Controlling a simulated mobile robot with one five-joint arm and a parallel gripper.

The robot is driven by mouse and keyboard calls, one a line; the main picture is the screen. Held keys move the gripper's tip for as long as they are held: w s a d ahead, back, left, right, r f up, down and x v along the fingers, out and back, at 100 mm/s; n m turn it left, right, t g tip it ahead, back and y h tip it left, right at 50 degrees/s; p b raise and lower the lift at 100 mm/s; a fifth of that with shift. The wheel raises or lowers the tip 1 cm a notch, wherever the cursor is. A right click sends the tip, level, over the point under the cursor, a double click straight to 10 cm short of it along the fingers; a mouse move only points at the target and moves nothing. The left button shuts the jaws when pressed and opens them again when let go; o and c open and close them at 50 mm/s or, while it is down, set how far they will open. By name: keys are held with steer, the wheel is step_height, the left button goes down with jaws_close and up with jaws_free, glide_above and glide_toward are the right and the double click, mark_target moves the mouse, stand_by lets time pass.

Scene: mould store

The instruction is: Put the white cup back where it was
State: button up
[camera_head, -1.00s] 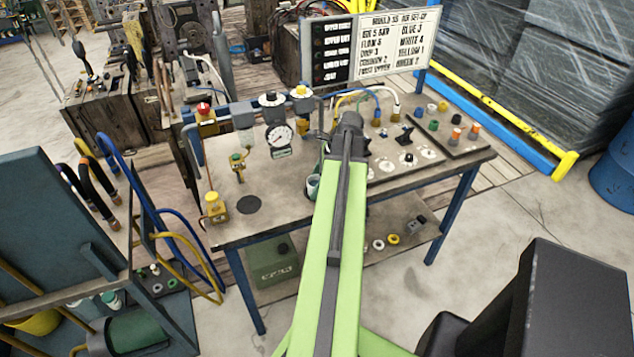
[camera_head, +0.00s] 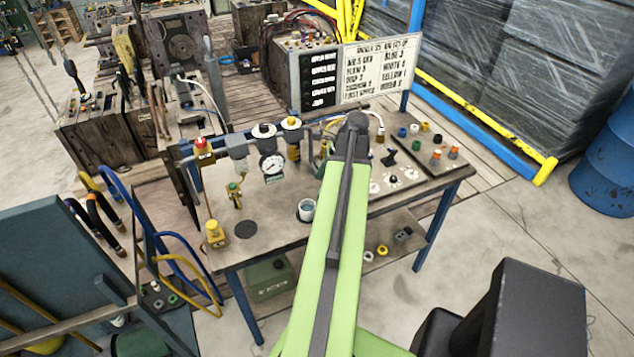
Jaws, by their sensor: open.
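A small pale cup (camera_head: 307,210), whitish with a greenish tint inside, stands upright on the bench top (camera_head: 275,238) near its front edge, just left of my arm. A dark rim or patch shows around it; I cannot tell which. A flat dark round patch (camera_head: 245,230) lies bare on the bench to the cup's left. My green arm reaches over the bench, right of the cup. Its far end hides whatever is behind it, and my gripper's fingers do not show.
A pressure gauge (camera_head: 272,166) and valves stand behind the cup. A yellow-topped fitting (camera_head: 214,233) is at the bench's left corner. Small coloured caps and a dark tray (camera_head: 436,168) are at the right, below a sign board (camera_head: 352,72).

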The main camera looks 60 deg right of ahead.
steer(key=w+a+n+g, duration=0.1)
steer(key=w+a+n, duration=0.4)
steer(key=w+a, duration=0.2)
steer(key=w+a+f+n+g, duration=0.1)
steer(key=w+a+n, duration=0.4)
steer(key=a, duration=0.5)
steer(key=w+a+n+g, duration=0.1)
steer(key=w+a+n, duration=0.4)
steer(key=w+a, duration=0.3)
steer(key=shift+w+a+f, duration=0.15)
steer(key=shift+w, duration=0.25)
steer(key=shift+w+a+f, duration=0.1)
steer(key=shift+w, duration=0.25)
steer(key=w+a+n+h, duration=0.1)
steer(key=w+a+n, duration=0.1)
steer(key=a+n, duration=0.5)
steer(key=w+a+n+h, duration=0.1)
steer(key=a+n, duration=0.6)
steer(key=a, duration=1.2)
steer(key=shift+w+a+f+n+g, duration=0.25)
steer(key=shift+w+n+g, duration=0.15)
steer(key=shift+w, duration=0.25)
step_height(320, 180, down, 2)
steer(key=b, duration=0.2)
steer(key=shift+f+b, duration=0.2)
steer(key=shift+b, duration=0.2)
steer(key=shift+r+p, duration=0.3)
steer(key=shift+c, duration=0.2)
